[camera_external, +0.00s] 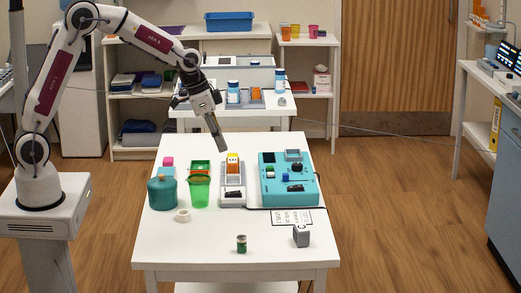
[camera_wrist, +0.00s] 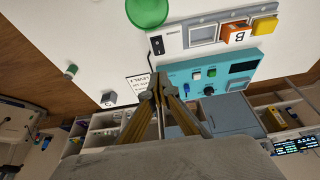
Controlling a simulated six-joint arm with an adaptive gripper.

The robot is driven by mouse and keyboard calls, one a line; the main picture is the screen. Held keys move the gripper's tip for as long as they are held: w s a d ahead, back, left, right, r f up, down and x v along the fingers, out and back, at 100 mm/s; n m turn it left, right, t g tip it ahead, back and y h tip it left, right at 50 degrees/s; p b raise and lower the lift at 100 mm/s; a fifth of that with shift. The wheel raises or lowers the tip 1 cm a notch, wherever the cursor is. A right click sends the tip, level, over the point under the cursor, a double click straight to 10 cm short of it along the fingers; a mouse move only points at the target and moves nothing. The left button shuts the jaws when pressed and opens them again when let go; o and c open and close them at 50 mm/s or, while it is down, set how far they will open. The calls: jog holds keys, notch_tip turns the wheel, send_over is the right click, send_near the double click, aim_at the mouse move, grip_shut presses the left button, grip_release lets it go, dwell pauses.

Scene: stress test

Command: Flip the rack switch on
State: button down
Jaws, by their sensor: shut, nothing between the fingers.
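A grey rack (camera_external: 233,198) lies on the white table, left of a teal control panel (camera_external: 270,198). It holds an orange block and a yellow block at its far part, and a black switch (camera_external: 233,191) sits near its front end. In the wrist view the rack (camera_wrist: 184,38) is at the top, with the black switch (camera_wrist: 157,45) at its left end. I cannot tell which way the switch is set. My gripper (camera_external: 221,148) is shut and empty, above the table's back part near the rack's far end, apart from it. It also shows in the wrist view (camera_wrist: 158,88).
Left of the rack stand a green cup (camera_external: 199,192) and a teal pot (camera_external: 161,194). A tape roll (camera_external: 183,215), a small green jar (camera_external: 241,244) and a grey block (camera_external: 301,237) lie in front. The table's front left is clear.

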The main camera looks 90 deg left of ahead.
aim_at(238, 192)
jog(key=shift+s+x, duration=0.15)
jog(key=shift+x, duration=2.05)
jog(key=shift+s+x, duration=0.15)
jog(key=shift+x, duration=2)
jog(key=shift+s+x, duration=0.15)
jog(key=shift+x, duration=2.05)
jog(key=shift+f, duration=0.15)
jog(key=shift+w+f, duration=0.15)
jog(key=shift+w+f+g, duration=0.15)
jog(key=shift+f+g, duration=0.2)
jog(key=shift+g, duration=0.45)
jog(key=shift+w+f+g, duration=0.1)
jog(key=shift+f+g, duration=0.1)
jog(key=shift+g, duration=0.2)
